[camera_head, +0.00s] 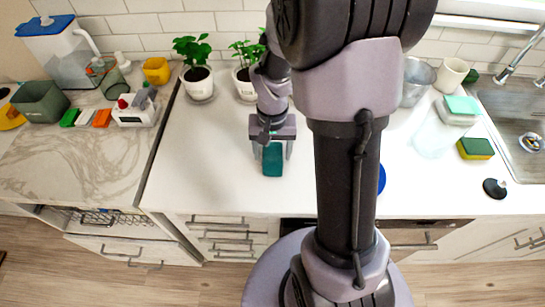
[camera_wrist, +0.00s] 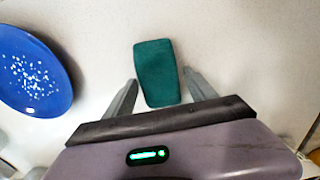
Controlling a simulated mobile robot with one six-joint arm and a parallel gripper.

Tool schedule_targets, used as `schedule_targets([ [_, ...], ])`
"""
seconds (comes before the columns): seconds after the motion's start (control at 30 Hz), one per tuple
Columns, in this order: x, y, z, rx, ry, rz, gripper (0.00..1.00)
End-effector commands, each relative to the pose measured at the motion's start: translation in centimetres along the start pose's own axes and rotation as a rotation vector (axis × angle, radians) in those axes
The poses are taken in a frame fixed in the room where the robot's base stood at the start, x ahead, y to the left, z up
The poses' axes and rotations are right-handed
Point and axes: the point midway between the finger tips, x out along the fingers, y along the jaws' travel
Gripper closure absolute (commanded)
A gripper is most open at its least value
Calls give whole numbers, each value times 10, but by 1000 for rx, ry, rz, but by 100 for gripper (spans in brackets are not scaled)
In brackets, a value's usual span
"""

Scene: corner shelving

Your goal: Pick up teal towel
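The teal towel (camera_head: 273,159) is a small folded dark-teal rectangle lying on the white counter. It also shows in the wrist view (camera_wrist: 156,73), just beyond and between my fingertips. My gripper (camera_head: 271,152) is above the towel, pointing down, with its two fingers spread apart on either side of it. In the wrist view my gripper (camera_wrist: 158,85) is open, with a gap visible between each finger and the towel. Whether the fingertips reach the counter's height, I cannot tell.
A blue speckled plate (camera_wrist: 34,70) lies near the towel, mostly hidden behind my arm in the head view. Two potted plants (camera_head: 198,84) stand along the wall behind. A sponge (camera_head: 475,148) and a sink (camera_head: 515,110) are at right. The counter (camera_head: 215,165) left of the towel is clear.

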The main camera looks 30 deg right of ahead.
Motion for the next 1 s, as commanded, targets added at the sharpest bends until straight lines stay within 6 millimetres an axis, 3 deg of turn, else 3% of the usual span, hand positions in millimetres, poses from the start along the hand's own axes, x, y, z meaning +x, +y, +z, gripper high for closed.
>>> schedule_targets([
  [0.03, 0, 0, 0, 0, 0, 0, 47],
  [0.23, 0, 0, 0, 0, 0, 0, 86],
  [0.53, -5, 0, 0, 0, 0, 0, 87],
  [0.8, -41, 0, -1, -1, 2, 0, 87],
  [1.0, -42, 10, 43, -1, 0, 0, 87],
])
